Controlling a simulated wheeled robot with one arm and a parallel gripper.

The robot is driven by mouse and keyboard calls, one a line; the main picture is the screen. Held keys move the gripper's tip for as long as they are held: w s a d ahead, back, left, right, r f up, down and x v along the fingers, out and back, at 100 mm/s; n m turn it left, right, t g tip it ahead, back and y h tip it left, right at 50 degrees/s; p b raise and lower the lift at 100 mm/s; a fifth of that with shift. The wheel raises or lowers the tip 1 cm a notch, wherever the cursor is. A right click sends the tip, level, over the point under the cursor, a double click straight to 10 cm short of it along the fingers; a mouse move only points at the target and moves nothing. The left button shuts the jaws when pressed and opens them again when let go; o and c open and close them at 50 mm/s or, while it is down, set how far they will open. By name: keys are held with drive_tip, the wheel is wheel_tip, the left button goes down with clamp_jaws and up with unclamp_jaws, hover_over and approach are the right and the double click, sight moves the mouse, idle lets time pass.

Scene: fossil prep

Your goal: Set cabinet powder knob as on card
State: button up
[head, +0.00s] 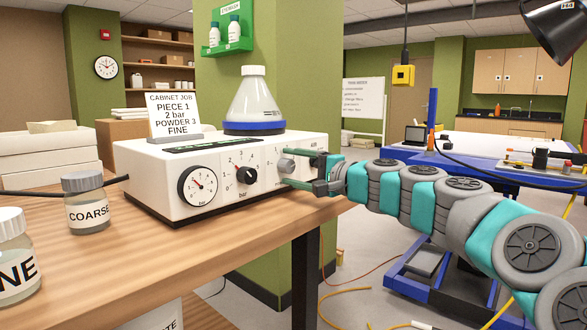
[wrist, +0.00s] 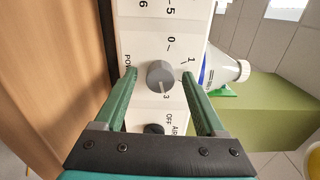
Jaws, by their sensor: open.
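The white control box (head: 160,175) stands on the wooden bench. Its grey powder knob (head: 286,165) is on the right of the front face and also shows in the wrist view (wrist: 160,75). My gripper (head: 284,168) is open, with one green finger on each side of the knob and a gap visible in the wrist view (wrist: 158,73). The card (head: 173,116) on the box reads "CABINET JOB, PIECE 1, 2 bar, POWDER 3, FINE".
A black bar knob (head: 246,175) and a pressure gauge (head: 198,186) sit left of the powder knob. In the wrist view a dark control (wrist: 153,129) lies by "OFF". A flask (head: 254,100) stands on the box. A COARSE jar (head: 86,205) and another jar (head: 14,255) stand at left.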

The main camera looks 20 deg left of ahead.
drive_tip(key=shift+d, duration=0.1)
drive_tip(key=v, duration=0.7)
drive_tip(key=shift+s+d+b, duration=0.15)
drive_tip(key=shift+d+b, duration=0.05)
drive_tip(key=shift+b, duration=0.25)
